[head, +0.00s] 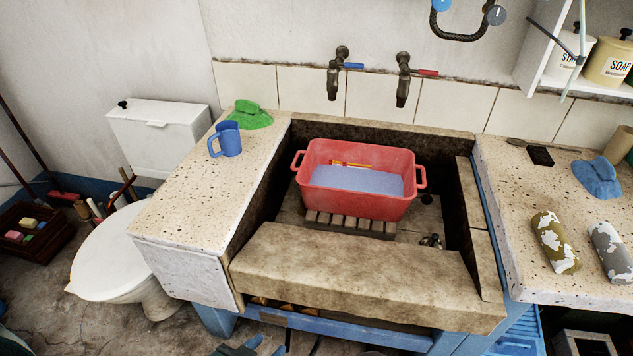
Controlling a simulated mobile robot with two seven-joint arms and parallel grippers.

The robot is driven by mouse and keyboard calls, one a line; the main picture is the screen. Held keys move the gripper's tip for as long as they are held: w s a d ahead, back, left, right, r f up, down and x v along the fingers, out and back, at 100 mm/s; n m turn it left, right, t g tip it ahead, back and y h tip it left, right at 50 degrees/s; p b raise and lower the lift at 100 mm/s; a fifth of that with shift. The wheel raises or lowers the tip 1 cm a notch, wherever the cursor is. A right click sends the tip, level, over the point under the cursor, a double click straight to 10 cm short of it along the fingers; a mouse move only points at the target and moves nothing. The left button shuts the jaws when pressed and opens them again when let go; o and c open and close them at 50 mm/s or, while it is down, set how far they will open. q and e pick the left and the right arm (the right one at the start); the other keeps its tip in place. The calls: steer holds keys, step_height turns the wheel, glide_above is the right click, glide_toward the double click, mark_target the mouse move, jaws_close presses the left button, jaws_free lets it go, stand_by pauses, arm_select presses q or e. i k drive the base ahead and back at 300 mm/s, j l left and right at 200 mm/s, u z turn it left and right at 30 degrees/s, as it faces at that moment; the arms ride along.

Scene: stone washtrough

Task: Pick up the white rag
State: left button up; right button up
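I make out no plain white rag in the head view. A crumpled green cloth (250,115) lies at the back of the left stone counter. A crumpled blue cloth (597,178) lies on the right counter. Two rolled or bottle-like things lie near it, one olive and white (555,241), one grey and white (611,251). My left gripper (240,349) just shows at the bottom edge, in front of and below the trough, apart from all of these. Most of it is cut off, so its opening is unclear. My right gripper is not seen.
A red tub (390,203) with bluish water stands on a slatted rack in the stone trough (350,268). A blue mug (227,139) stands on the left counter (190,205). Two taps (336,80) jut from the wall. A toilet (105,255) is at left. The left counter's front is clear.

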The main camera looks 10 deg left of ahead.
mark_target(617, 262)
steer(key=z, duration=1.5)
steer(key=i+l+u, duration=0.15)
steer(key=l, duration=0.2)
steer(key=i+l+u, duration=0.15)
steer(key=l, duration=0.25)
steer(key=i+l+u, duration=0.15)
steer(key=l, duration=0.25)
steer(key=i+l+u, duration=0.1)
steer(key=l, duration=0.3)
steer(key=i, duration=0.05)
